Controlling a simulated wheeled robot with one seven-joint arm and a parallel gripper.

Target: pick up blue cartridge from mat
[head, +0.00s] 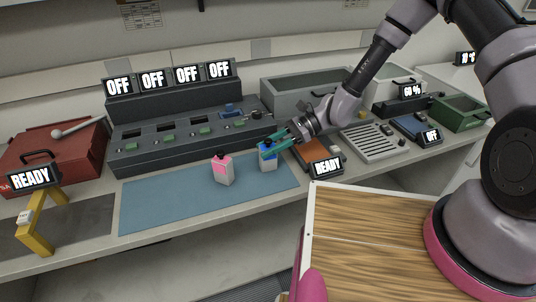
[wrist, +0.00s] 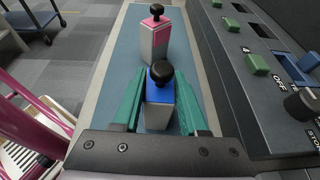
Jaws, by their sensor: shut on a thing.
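The blue cartridge (head: 267,162), a light grey block with a blue top and a black knob, stands upright on the blue mat (head: 150,205) near its right end. My gripper (head: 266,150) has its teal fingers around it and is shut on it. In the wrist view the blue cartridge (wrist: 160,98) is between the two teal fingers, its lower part partly hidden by my gripper's body. The cartridge appears to be still at mat level; I cannot tell whether it touches. A pink-topped cartridge (head: 223,170) stands upright on the mat to its left.
Behind the mat is a dark console (head: 190,130) with green buttons and several OFF signs. A red case (head: 50,155) and a yellow stand (head: 38,225) are at the left. A READY sign (head: 327,168) is close right of my gripper. The mat's left half is clear.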

